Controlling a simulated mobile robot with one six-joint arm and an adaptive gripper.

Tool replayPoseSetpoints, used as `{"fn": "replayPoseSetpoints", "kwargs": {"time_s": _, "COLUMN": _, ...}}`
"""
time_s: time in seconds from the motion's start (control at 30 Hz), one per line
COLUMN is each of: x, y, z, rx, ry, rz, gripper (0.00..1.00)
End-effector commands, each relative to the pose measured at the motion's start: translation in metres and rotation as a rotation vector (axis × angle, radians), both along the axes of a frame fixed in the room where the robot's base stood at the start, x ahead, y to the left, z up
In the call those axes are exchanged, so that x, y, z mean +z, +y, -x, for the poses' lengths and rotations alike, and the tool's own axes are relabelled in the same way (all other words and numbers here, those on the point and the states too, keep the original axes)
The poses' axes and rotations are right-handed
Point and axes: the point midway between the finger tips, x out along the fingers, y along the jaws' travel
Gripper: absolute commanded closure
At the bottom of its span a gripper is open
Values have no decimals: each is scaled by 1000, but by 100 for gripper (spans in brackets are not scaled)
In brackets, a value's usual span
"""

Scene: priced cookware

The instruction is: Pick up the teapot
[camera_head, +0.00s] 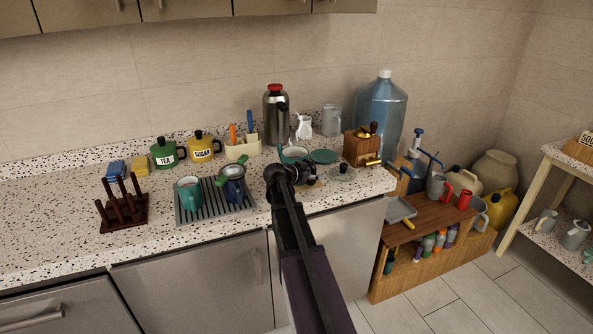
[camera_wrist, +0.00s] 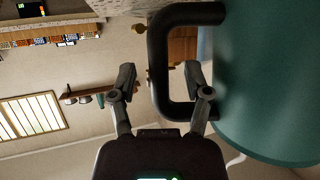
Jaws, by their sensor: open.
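A teal vessel (camera_wrist: 265,85) with a black D-shaped handle (camera_wrist: 160,65) fills the right of the wrist view; I take it to be the teapot. My gripper (camera_wrist: 160,85) is open, with one finger on each side of the handle's outer bar. The fingers look apart from that bar; whether the right finger touches the handle or the wall is unclear. In the head view my gripper (camera_head: 296,171) is over the counter, and the teal vessel (camera_head: 294,151) shows just behind it, mostly hidden by my wrist.
The counter (camera_head: 60,215) is crowded. A drying rack (camera_head: 213,213) with a teal mug (camera_head: 188,190) stands to the left. A teal disc (camera_head: 323,156), a glass lid (camera_head: 343,172) and a wooden grinder (camera_head: 361,148) are to the right. A steel flask (camera_head: 276,115) stands behind.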

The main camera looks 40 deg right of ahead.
Motion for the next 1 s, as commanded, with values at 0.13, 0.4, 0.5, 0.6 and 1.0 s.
{"fn": "replayPoseSetpoints", "kwargs": {"time_s": 0.13, "x": 0, "y": 0, "z": 0, "rx": 0, "ry": 0, "rz": 0, "gripper": 37}}
{"fn": "replayPoseSetpoints", "kwargs": {"time_s": 0.4, "x": 0, "y": 0, "z": 0, "rx": 0, "ry": 0, "rz": 0, "gripper": 100}}
{"fn": "replayPoseSetpoints", "kwargs": {"time_s": 0.5, "x": 0, "y": 0, "z": 0, "rx": 0, "ry": 0, "rz": 0, "gripper": 100}}
{"fn": "replayPoseSetpoints", "kwargs": {"time_s": 0.6, "x": 0, "y": 0, "z": 0, "rx": 0, "ry": -1, "rz": 1, "gripper": 100}}
{"fn": "replayPoseSetpoints", "kwargs": {"time_s": 1.0, "x": 2, "y": 0, "z": 0, "rx": 1, "ry": 0, "rz": 1, "gripper": 100}}
